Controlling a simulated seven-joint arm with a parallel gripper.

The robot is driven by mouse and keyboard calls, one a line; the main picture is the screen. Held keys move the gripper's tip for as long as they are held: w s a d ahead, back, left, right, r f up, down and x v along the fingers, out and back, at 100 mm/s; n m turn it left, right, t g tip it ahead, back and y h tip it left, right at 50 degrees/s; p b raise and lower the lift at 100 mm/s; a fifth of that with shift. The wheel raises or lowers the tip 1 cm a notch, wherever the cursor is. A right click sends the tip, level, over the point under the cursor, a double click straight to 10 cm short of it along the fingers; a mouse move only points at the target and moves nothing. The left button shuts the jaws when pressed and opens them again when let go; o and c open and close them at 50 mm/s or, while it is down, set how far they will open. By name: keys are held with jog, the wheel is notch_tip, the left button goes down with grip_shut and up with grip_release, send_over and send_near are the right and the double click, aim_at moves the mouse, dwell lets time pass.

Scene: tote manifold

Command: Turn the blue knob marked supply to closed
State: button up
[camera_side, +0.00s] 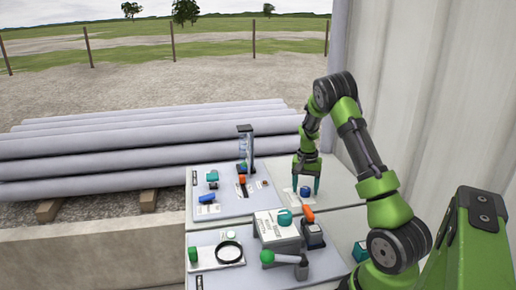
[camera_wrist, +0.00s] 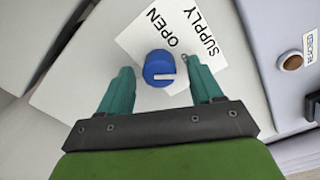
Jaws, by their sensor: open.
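The blue knob (camera_wrist: 159,66) sits on a white label plate (camera_wrist: 135,38) that reads OPEN and SUPPLY. A white mark on the knob's face lies roughly level across the wrist view. In the side view the blue knob (camera_side: 305,191) shows low between my fingers. My gripper (camera_wrist: 155,75) is open, with one teal finger on each side of the knob. My gripper (camera_side: 305,186) points down over the panel in the side view.
An orange-handled part (camera_side: 308,214) and a grey-white box with a teal knob (camera_side: 284,219) stand in front of my gripper. A brown round part (camera_wrist: 290,62) lies at the right of the wrist view. A corrugated wall (camera_side: 430,90) rises at right.

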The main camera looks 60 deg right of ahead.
aim_at(304, 188)
notch_tip(304, 188, up, 17)
jog(key=shift+w, duration=0.2)
dwell(0.3)
jog(key=shift+f, duration=0.1)
jog(key=a+r+n+t, duration=0.3)
jog(key=a+n+t, duration=0.15)
jog(key=a, duration=1.55)
jog(key=s+a+r+n+t+y, duration=0.1)
jog(key=s+a+n, duration=0.2)
jog(key=a, duration=0.5)
jog(key=s+a+r+n+t+y, duration=0.1)
jog(key=s+a+r+n+t, duration=0.1)
jog(key=s+a, duration=0.3)
jog(key=a+n, duration=0.1)
jog(key=a, duration=0.2)
jog(key=shift+r, duration=0.3)
jog(key=shift+s, duration=0.1)
